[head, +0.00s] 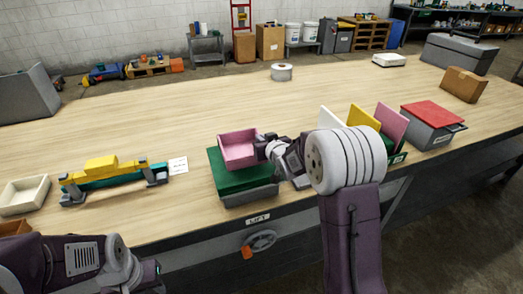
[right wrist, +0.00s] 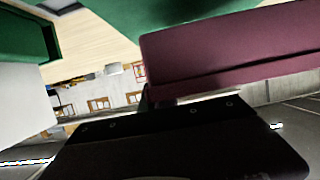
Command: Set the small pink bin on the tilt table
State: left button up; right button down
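The small pink bin (head: 238,150) is at the green-topped tilt table (head: 240,182), over the back part of its top. I cannot tell whether it rests flat or hangs slightly above. My right gripper (head: 263,147) is at the bin's right wall, its fingers partly hidden by my wrist. In the right wrist view the bin (right wrist: 230,48) shows as a dark pink wall close to my gripper, with green beyond. I cannot tell whether the fingers are closed on it. My left gripper (head: 150,272) is low at the left, away from the bin, its opening unclear.
A yellow and teal tool (head: 110,177) and a cream tray (head: 24,194) are to the left. Upright coloured panels (head: 362,120) in a green holder and a red-lidded grey box (head: 432,122) are to the right. The bench behind the tilt table is mostly clear.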

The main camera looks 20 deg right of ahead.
notch_tip(320, 180, down, 4)
jog(key=shift+w+f+b, duration=0.1)
jog(key=shift+w+b, duration=0.05)
jog(key=shift+b, duration=0.2)
jog(key=shift+f, duration=0.15)
jog(key=c, duration=1.6)
grip_release()
jog(key=shift+c, duration=0.2)
